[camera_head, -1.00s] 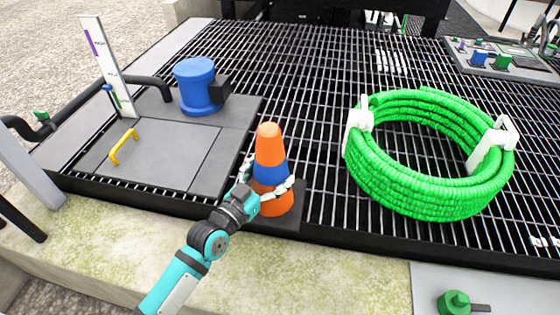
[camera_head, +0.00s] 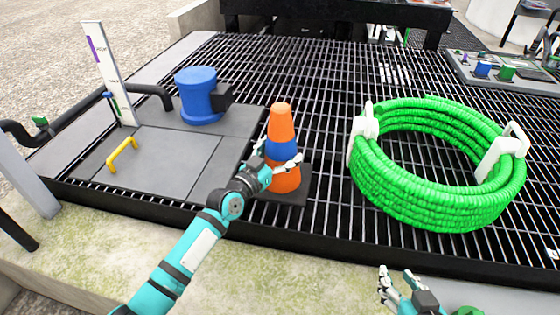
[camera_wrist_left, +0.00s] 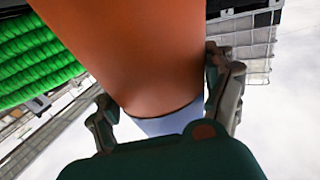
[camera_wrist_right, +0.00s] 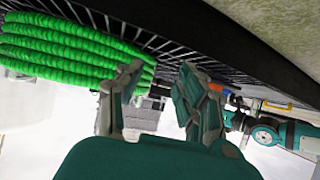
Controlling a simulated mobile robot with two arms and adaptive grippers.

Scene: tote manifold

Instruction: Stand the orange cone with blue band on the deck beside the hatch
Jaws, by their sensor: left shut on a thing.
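The orange cone with blue band (camera_head: 281,122) stands upright on its dark square base on the grating, right of the grey hatch panel (camera_head: 165,158) with the yellow handle (camera_head: 122,155). My left gripper (camera_head: 279,168) is shut around the cone at and below its blue band. In the left wrist view the orange cone wall (camera_wrist_left: 135,50) lies between the two fingers (camera_wrist_left: 168,100). Whether the base touches the grating is hard to tell. My right gripper (camera_head: 397,283) is at the bottom edge, open and empty; its fingers are apart in the right wrist view (camera_wrist_right: 155,95).
A coiled green hose (camera_head: 430,205) lies on the grating to the right. A blue pump (camera_head: 200,95) and a white gauge board (camera_head: 107,72) stand at the hatch's far side. The grating (camera_head: 330,85) behind the cone is clear.

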